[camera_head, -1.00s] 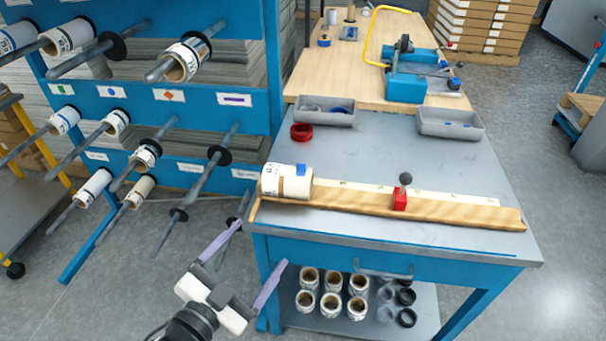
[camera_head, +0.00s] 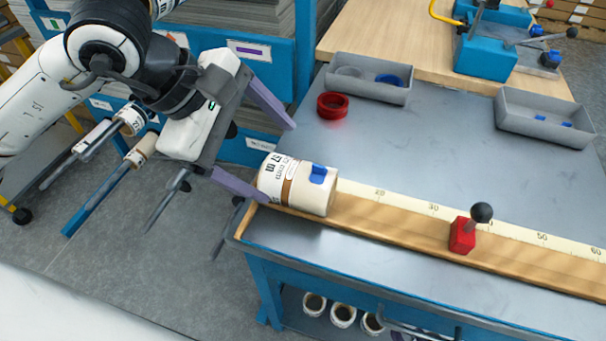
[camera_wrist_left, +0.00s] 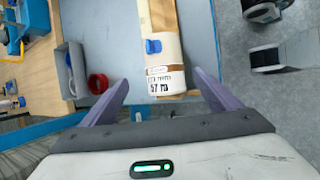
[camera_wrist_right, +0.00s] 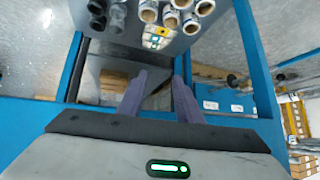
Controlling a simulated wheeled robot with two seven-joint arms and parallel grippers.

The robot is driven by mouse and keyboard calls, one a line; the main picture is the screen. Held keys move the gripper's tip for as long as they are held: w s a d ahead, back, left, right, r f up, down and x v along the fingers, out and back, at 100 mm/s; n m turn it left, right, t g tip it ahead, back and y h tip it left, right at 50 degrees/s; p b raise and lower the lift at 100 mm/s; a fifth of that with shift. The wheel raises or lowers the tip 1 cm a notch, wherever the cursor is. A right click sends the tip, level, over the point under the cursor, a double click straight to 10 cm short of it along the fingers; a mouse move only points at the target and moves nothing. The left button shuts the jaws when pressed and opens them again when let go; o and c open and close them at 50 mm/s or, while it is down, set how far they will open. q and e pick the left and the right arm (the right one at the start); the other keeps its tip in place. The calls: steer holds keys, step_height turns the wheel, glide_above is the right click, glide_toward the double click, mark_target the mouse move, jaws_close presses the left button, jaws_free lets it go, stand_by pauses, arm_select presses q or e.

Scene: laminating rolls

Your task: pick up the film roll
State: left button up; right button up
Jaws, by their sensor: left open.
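The film roll (camera_head: 308,187) is white with a brown band, a printed label and a blue tab. It lies on its side at the left end of the wooden measuring board (camera_head: 375,215). My left gripper (camera_head: 276,160) is open at the roll's left end, with one purple finger on the far side and one near its near left edge. In the left wrist view, the roll (camera_wrist_left: 165,72) sits ahead, between the open fingers (camera_wrist_left: 168,92), and is not gripped. My right gripper (camera_wrist_right: 160,85) shows only in the right wrist view, fingers apart, with nothing seen between them.
A red ring (camera_head: 332,106) and two grey trays (camera_head: 345,88) (camera_head: 520,120) lie behind the board. A red stop with a black knob (camera_head: 463,235) stands on the board. A blue rack with rods (camera_head: 275,75) is at the left. Several rolls (camera_wrist_right: 172,16) sit on the lower shelf.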

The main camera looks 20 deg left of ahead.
mark_target(288, 176)
arm_select(q)
steer(key=x, duration=0.3)
steer(key=shift+s+d+f, duration=0.1)
steer(key=shift+d, duration=0.1)
steer(key=x, duration=0.4)
steer(key=shift+s+f, duration=0.2)
steer(key=shift+s, duration=0.05)
steer(key=shift+w+d+f, duration=0.15)
steer(key=shift+w+f, duration=0.1)
steer(key=shift+f, duration=0.25)
steer(key=shift+f+b, duration=0.25)
steer(key=shift+b, duration=0.15)
steer(key=shift+c, duration=0.3)
steer(key=c, duration=1.3)
steer(key=shift+r+p, duration=0.4)
steer(key=shift+p, duration=0.25)
step_height(288, 176, up, 10)
steer(key=shift+f, duration=0.1)
